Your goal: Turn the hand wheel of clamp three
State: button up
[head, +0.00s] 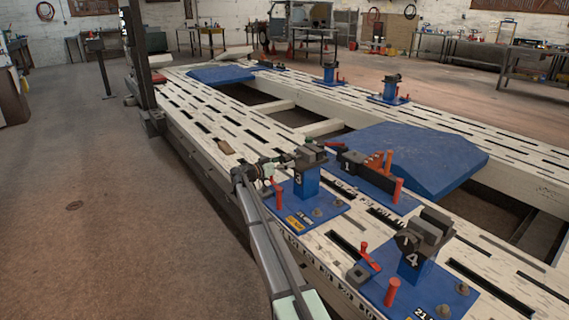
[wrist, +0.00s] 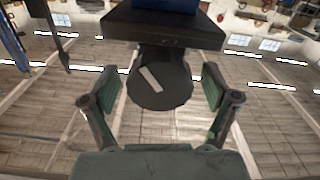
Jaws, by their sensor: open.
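Clamp three (head: 305,182) is a blue post marked 3 with a dark jaw block on top, standing on a blue base plate. My gripper (head: 270,168) is at its left side, at about the height of the jaw block. In the wrist view, the dark round hand wheel (wrist: 172,88) with a pale bar on its face sits below the dark clamp block (wrist: 165,28). My gripper (wrist: 161,80) is open, one finger on each side of the wheel, with a visible gap at both sides. The wheel is hard to make out in the head view.
Clamp four (head: 415,262) stands nearer at the right, and a block marked 1 (head: 362,170) with red handles lies behind clamp three. Red pins (head: 278,198) rise from the base plates. The slotted white frame bench (head: 205,118) extends behind. Open floor lies at the left.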

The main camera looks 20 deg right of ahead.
jog(key=c, duration=1.2)
